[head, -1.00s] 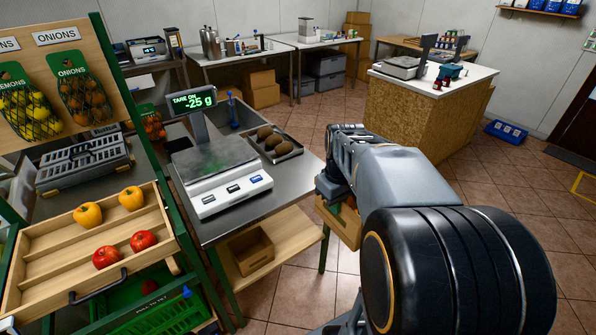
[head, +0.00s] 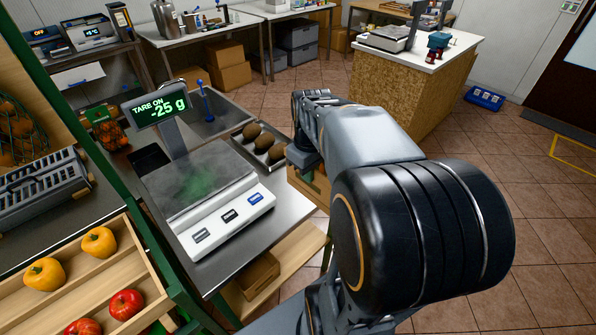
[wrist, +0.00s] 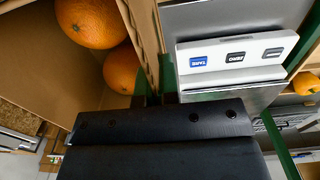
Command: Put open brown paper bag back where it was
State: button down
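I cannot clearly make out an open brown paper bag in either view. In the wrist view a brown, open-topped container (wrist: 40,55) fills the left side, with oranges (wrist: 95,22) in it; I cannot tell whether any of its brown walls belong to the bag. My gripper (head: 312,98) is at the far end of my arm in the head view, just right of the table. Its fingertips are hidden there. A broad black part of it crosses the bottom of the wrist view, and its grip is not visible.
The scale (head: 215,205) on the steel table has an empty plate and reads -25 g, TARE ON. A metal tray (head: 262,150) of brown produce sits behind it. A slanted shelf (head: 120,285) holds yellow and red produce. Open floor (head: 520,225) lies to the right.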

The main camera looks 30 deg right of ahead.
jog(key=w+d+f+p, duration=0.1)
jog(key=w+d+f, duration=0.1)
jog(key=w+f, duration=0.4)
jog(key=w+d+f+p, duration=0.1)
jog(key=w+d+f, duration=0.1)
jog(key=w+f, duration=0.5)
jog(key=shift+w+d+p, duration=0.3)
jog(key=shift+w+d, duration=0.05)
jog(key=shift+w, duration=0.15)
jog(key=c, duration=1.8)
grip_release()
jog(key=shift+f, duration=0.15)
jog(key=o, duration=0.4)
jog(key=shift+o, duration=0.2)
